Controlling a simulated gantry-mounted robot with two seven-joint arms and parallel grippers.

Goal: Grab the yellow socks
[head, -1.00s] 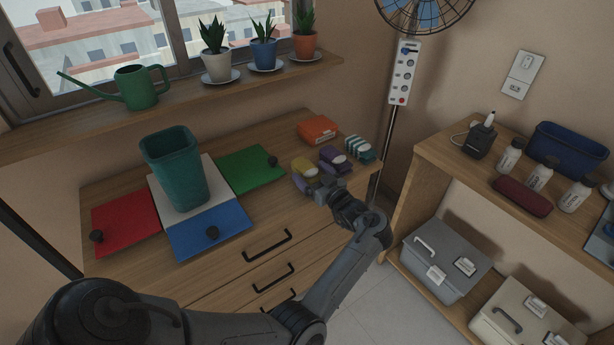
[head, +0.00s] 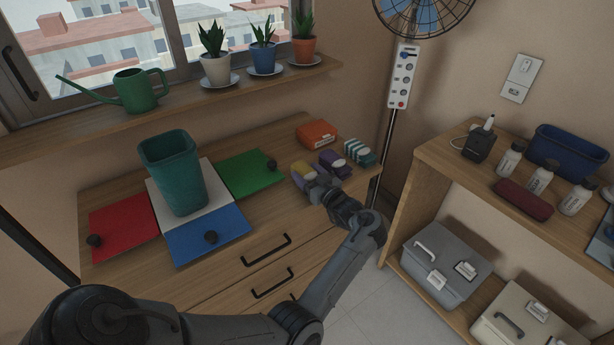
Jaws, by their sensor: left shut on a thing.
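The yellow socks (head: 302,171), a yellow bundle with a pale part, lie at the right end of the wooden dresser top. My left gripper (head: 311,185) reaches in from the front right and is shut on the yellow socks, hiding part of them. The purple socks (head: 331,160) lie just right of and behind the gripper. The teal and white striped socks (head: 358,151) lie further right. My right gripper is not in view.
An orange box (head: 317,133) sits behind the socks. A green bin (head: 178,176) stands among red (head: 121,221), blue (head: 207,236) and green (head: 252,172) panels with dark knobs. Potted plants and a watering can (head: 138,91) line the sill above. A shelf (head: 432,158) stands at right.

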